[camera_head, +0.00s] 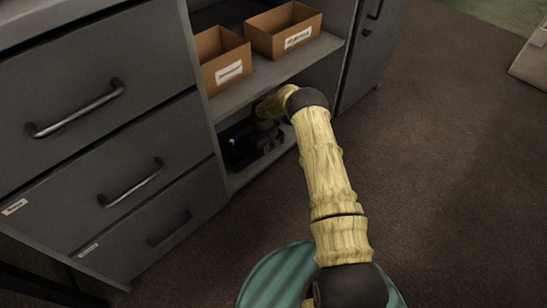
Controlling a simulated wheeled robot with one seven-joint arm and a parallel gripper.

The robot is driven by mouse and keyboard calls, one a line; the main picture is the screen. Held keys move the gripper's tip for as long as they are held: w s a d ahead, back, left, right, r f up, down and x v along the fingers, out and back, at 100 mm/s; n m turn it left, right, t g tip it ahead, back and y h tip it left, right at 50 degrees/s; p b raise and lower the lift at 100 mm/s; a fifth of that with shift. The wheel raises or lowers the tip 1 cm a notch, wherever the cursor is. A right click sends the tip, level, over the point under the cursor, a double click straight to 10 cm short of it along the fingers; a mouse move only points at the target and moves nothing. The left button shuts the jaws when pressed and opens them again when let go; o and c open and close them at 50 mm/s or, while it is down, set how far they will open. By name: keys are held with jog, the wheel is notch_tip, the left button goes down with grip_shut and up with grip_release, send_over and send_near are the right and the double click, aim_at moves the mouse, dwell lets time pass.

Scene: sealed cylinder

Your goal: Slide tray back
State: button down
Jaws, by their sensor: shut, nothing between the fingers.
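My arm reaches down into the dark lower compartment of the cabinet's open shelf section. My gripper (243,147) is at the arm's end inside this compartment, low and near its left side. It is dark against the shadow, and its fingers are hard to make out. It is shut and holds nothing. I cannot make out a tray clearly. A dark shape with a bluish tint is around the gripper, but I cannot tell whether it is part of the gripper or a separate thing.
Two open cardboard boxes with white labels, a left one (222,60) and a right one (284,30), stand on the shelf (272,75) above my gripper. Grey drawers (85,68) with bar handles are at the left. Brown carpet (440,170) at the right is clear.

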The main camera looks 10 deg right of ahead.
jog(key=shift+w+a+f+b, duration=0.15)
jog(key=shift+w+a+b, duration=0.25)
jog(key=shift+w+b, duration=0.15)
jog(key=shift+w+a+r, duration=0.15)
jog(key=shift+r, duration=0.1)
